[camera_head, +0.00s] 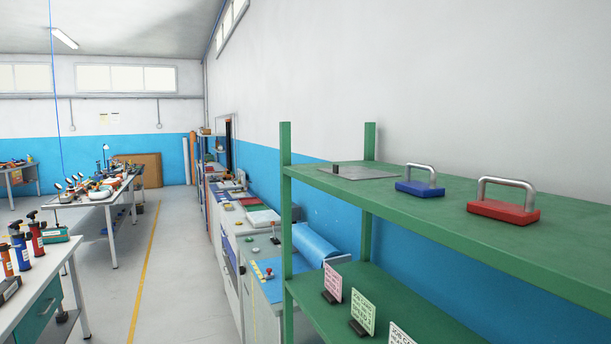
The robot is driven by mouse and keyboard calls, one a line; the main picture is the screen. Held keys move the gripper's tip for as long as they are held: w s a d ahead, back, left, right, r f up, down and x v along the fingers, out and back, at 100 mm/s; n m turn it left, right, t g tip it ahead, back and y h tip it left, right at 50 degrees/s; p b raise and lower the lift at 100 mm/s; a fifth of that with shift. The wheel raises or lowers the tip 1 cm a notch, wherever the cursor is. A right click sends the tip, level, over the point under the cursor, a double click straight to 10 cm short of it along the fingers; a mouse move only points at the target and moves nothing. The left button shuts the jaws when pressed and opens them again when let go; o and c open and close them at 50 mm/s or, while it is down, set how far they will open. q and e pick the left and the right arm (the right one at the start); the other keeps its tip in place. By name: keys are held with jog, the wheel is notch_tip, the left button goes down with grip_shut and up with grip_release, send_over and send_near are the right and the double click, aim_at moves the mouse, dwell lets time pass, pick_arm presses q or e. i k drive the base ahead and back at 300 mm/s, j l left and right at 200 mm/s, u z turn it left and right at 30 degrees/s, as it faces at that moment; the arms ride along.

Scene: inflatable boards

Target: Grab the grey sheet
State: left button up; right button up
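A flat grey sheet (365,172) lies on the top shelf of the green rack (450,215), near its far left end. A small dark upright knob or peg (336,169) shows at the sheet's left edge. To the right of the sheet, on the same shelf, are a blue block with a metal handle (419,187) and a red block with a metal handle (503,211). They stand apart from the sheet. Neither of my grippers shows in the head view.
Small standing cards (362,310) are on the rack's lower shelf. A green upright post (286,230) rises at the rack's left corner. A workbench (262,262) runs along the wall behind. Tables with tools stand left. The floor aisle (165,270) between is clear.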

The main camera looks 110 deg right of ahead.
aim_at(353, 173)
jog(key=i+z, duration=0.7)
jog(key=z, duration=2.5)
